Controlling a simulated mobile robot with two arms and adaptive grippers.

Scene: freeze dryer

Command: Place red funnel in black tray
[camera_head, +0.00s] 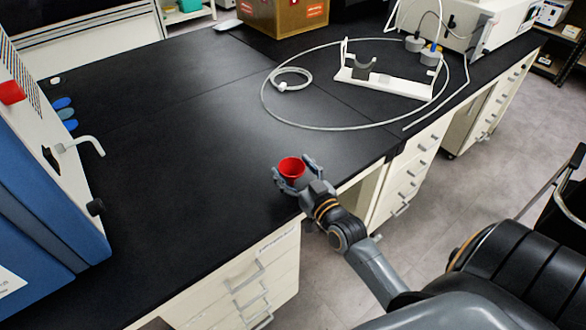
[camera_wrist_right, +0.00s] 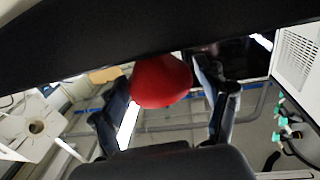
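The red funnel (camera_head: 291,167) is near the front edge of the black bench top, its wide mouth facing up. My right gripper (camera_head: 294,168) is at the funnel, with one finger on each side of it. In the right wrist view the red funnel (camera_wrist_right: 160,82) lies between the two spread fingertips, close to both. The fingers look wider apart than the funnel's rim, and no firm grip shows. The funnel's lower part is hidden. I cannot make out a black tray. My left gripper is not in view.
A blue and white machine (camera_head: 40,190) with a pale spout stands at the left. A white stand (camera_head: 385,82) and looped tubing (camera_head: 263,98) lie at the back right. A cardboard box (camera_head: 283,15) is at the back. The middle of the bench is clear.

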